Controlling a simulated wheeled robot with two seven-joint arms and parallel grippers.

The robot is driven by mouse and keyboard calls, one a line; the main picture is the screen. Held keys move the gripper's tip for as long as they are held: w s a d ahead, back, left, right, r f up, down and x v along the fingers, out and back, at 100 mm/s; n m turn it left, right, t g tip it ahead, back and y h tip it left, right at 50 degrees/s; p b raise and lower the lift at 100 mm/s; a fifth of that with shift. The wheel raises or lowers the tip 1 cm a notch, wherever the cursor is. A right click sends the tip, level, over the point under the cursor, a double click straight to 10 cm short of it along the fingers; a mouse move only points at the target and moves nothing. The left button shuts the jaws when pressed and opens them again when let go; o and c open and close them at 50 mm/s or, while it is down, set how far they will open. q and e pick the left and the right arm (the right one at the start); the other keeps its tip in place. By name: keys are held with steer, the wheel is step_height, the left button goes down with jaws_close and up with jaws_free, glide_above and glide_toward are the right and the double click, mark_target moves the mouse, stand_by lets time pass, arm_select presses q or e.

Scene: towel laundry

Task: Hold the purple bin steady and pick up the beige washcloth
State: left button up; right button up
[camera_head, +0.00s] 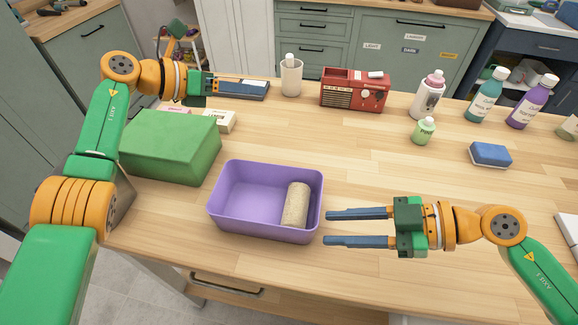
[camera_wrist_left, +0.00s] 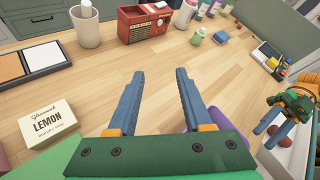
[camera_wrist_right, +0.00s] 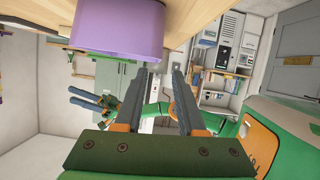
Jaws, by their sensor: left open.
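The purple bin (camera_head: 225,212) stands on the wooden table near its front edge. The beige washcloth (camera_head: 296,205), rolled up, lies inside the bin against its right side. My right gripper (camera_head: 328,228) is open and empty, just right of the bin, its two fingers pointing at the bin's right wall. In the right wrist view the bin (camera_wrist_right: 120,28) is close ahead of the fingertips (camera_wrist_right: 163,72); the washcloth is hidden there. My left gripper (camera_head: 266,88) is open and empty at the back left of the table, away from the bin. Its parted fingers (camera_wrist_left: 160,74) show in the left wrist view.
A green box (camera_head: 170,145) stands left of the bin. A lemon soap box (camera_head: 220,121), a cup (camera_head: 291,76) and a red radio (camera_head: 354,90) are behind. Several bottles, including a green one (camera_head: 423,130), and a blue sponge (camera_head: 490,154) are at the right. The middle table is clear.

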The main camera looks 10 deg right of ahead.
mark_target(276, 234)
steer(key=x, duration=1.2)
steer(key=shift+s+a+r, duration=0.1)
arm_select(q)
steer(key=s+d+f+m+g+y, duration=0.2)
steer(key=s+d+m+y, duration=0.2)
steer(key=s, duration=0.4)
steer(key=s+d+f+m+g+y, duration=0.3)
steer(key=s+d+m+y, duration=0.1)
steer(key=s+m+y, duration=0.3)
steer(key=shift+s+f+y, duration=0.2)
steer(key=shift+s+y, duration=0.2)
steer(key=shift+s, duration=0.7)
arm_select(e)
jaws_close()
